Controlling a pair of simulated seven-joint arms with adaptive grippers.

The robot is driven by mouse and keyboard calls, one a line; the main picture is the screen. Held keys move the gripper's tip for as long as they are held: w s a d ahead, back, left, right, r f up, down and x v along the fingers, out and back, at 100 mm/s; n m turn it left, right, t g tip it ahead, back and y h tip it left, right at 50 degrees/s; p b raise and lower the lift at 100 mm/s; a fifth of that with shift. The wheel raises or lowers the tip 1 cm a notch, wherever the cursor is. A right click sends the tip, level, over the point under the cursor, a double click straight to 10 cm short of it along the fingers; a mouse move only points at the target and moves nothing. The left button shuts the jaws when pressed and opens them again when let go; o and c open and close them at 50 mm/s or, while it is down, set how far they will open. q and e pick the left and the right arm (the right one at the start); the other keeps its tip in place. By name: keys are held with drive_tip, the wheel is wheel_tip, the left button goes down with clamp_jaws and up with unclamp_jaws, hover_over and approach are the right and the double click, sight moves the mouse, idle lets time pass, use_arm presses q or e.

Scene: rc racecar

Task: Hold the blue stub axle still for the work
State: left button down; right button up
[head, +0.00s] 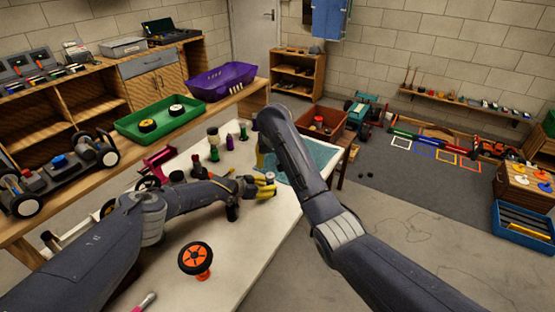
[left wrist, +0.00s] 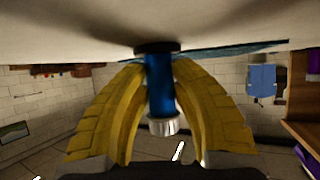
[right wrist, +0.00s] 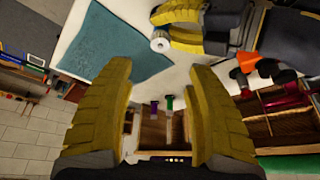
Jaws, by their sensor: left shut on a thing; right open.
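The blue stub axle (left wrist: 160,90) stands between the yellow fingers of my left gripper (left wrist: 150,98), which is shut on it. Its black disc end (left wrist: 157,47) meets or nearly meets the pale table; I cannot tell which. Its silver end (left wrist: 163,126) points away from the table. In the right wrist view the silver end (right wrist: 160,42) shows at my left gripper (right wrist: 172,30). My right gripper (right wrist: 160,72) is open and empty, a short way from the left one. In the head view it is mostly hidden behind my right arm.
The white table (head: 255,240) has a teal mat (head: 318,160) at its far right. An orange wheel on a stand (head: 195,260) is near the front. Several small bottles (head: 229,142) stand beyond the grippers. A green tray (head: 160,120) and purple bin (head: 222,82) are on the side bench.

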sight(271, 175)
drive_tip(key=shift+w+d+f+m+h, duration=1.35)
drive_tip(key=shift+w+f+m, duration=0.7)
drive_tip(key=shift+m, duration=0.95)
drive_tip(key=shift+g, duration=0.3)
drive_tip(key=a+r, duration=0.2)
drive_tip(key=a, duration=0.1)
drive_tip(key=shift+w+a+r, duration=0.2)
drive_tip(key=shift+a+r, duration=0.05)
wheel_tip(271, 175, down, 10)
drive_tip(key=shift+w+r, duration=0.15)
drive_tip(key=n, duration=0.1)
drive_tip(key=n+y, duration=0.1)
drive_tip(key=n, duration=0.1)
drive_tip(key=n+y, duration=0.1)
drive_tip(key=n, duration=0.1)
drive_tip(key=shift+d, duration=0.25)
drive_tip(key=n+y, duration=0.2)
drive_tip(key=n, duration=0.3)
drive_tip(key=shift+n, duration=0.4)
drive_tip(key=shift+r+y, duration=0.25)
drive_tip(key=shift+y, duration=0.1)
drive_tip(key=s+d+r+n, duration=0.1)
drive_tip(key=s+r, duration=0.3)
drive_tip(key=r, duration=0.6)
drive_tip(key=shift+d+r, duration=0.35)
drive_tip(key=shift+d, duration=0.35)
